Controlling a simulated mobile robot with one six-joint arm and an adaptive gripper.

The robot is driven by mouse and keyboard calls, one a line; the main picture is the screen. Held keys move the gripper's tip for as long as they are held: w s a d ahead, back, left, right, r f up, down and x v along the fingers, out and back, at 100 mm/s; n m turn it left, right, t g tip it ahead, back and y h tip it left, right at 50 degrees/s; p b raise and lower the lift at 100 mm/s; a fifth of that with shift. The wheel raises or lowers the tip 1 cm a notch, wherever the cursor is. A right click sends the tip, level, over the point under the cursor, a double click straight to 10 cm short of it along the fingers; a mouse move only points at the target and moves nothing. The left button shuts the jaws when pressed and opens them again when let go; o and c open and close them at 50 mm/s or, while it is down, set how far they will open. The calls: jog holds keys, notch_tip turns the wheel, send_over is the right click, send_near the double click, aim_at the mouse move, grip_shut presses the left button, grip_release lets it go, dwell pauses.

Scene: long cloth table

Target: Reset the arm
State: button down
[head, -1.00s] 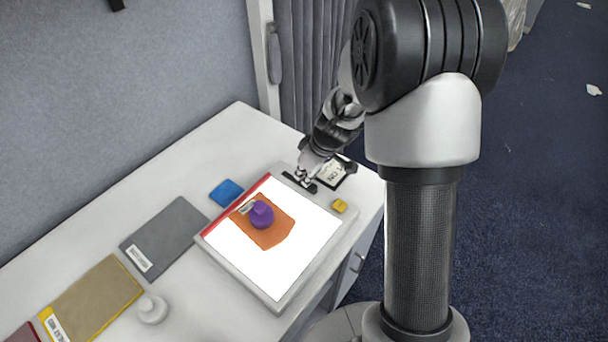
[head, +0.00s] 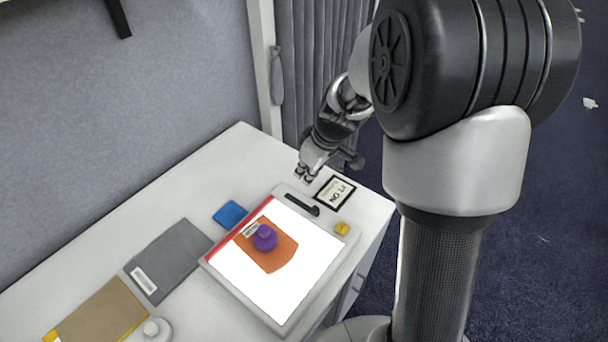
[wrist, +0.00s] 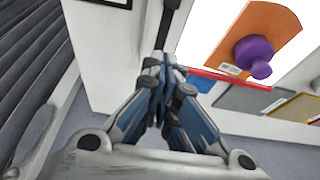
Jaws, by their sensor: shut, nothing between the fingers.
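My gripper (head: 303,177) is above the far right end of the white table (head: 215,160), shut and empty. In the wrist view my gripper (wrist: 165,65) shows its fingers together, with nothing between them. Below and in front of it, a lit white panel (head: 255,290) with a red strip along one edge lies on the table. An orange sheet (head: 282,255) lies on the panel, and a purple knobbed object (head: 265,238) sits on the sheet. Both also show in the wrist view, the orange sheet (wrist: 270,30) and the purple object (wrist: 253,52).
A black bar (head: 302,205) lies at the panel's far edge beside a framed sign (head: 335,192). A yellow block (head: 342,228), a blue pad (head: 230,213), a grey folder (head: 170,262), a tan folder (head: 100,315) and a white knobbed object (head: 155,330) are nearby. A wall stands behind.

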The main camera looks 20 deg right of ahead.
dwell(0.4)
jog(key=s+a+r+m, duration=0.1)
jog(key=s+a+r, duration=0.1)
jog(key=s+r, duration=0.4)
jog(key=s+a+r+m, duration=0.2)
jog(key=s+a+r, duration=0.1)
jog(key=s+r, duration=0.35)
jog(key=s+r+m+t+h, duration=0.1)
jog(key=s+r+m+h, duration=0.1)
jog(key=s, duration=1.1)
jog(key=shift+s+d+m, duration=0.3)
jog(key=shift+d+m, duration=0.1)
jog(key=shift+m, duration=0.5)
